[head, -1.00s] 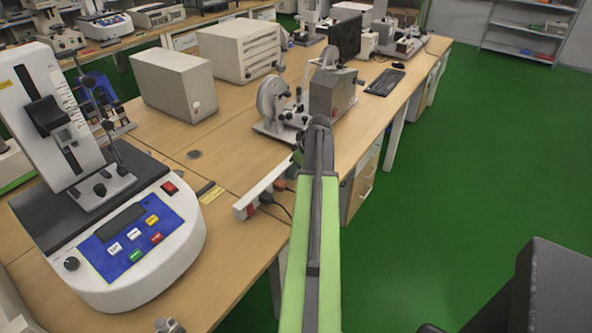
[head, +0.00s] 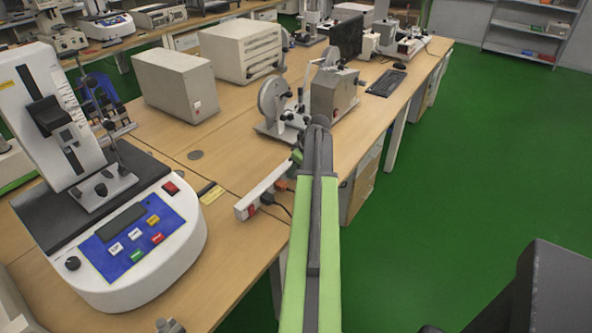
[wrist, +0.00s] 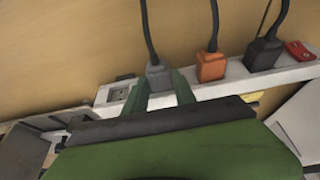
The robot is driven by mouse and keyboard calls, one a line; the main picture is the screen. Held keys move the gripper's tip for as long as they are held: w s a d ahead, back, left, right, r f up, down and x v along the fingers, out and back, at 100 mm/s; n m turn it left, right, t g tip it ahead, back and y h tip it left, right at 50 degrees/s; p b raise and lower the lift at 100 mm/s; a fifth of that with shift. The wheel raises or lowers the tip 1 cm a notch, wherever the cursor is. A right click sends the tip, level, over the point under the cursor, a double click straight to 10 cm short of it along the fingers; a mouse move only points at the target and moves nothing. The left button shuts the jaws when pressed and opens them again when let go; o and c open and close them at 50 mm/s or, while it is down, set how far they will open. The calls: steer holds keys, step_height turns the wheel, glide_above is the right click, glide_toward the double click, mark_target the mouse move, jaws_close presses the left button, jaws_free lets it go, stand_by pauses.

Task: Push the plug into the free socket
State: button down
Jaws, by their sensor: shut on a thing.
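My gripper (wrist: 160,92) is shut on a grey plug (wrist: 158,74) with a dark cable in the wrist view. The plug is at the white power strip (wrist: 226,90); I cannot tell whether its pins are in a socket. An empty socket (wrist: 120,94) shows at the strip's left end, just left of the gripper. In the head view the power strip (head: 246,206) lies along the bench edge, and my gripper (head: 296,158) is at its far end, mostly hidden behind my arm.
An orange plug (wrist: 210,67) and a black plug (wrist: 262,54) sit in the strip, with a red switch (wrist: 299,51) at its end. A white tester (head: 150,250) stands left of the strip. A grey machine (head: 333,93) stands beyond my gripper.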

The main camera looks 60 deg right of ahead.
steer(key=shift+w, duration=0.1)
steer(key=c, duration=0.9)
jaws_free()
steer(key=shift+c, duration=0.2)
steer(key=p+v, duration=1.6)
steer(key=v, duration=0.1)
steer(key=shift+s+r, duration=0.15)
steer(key=shift+s, duration=0.05)
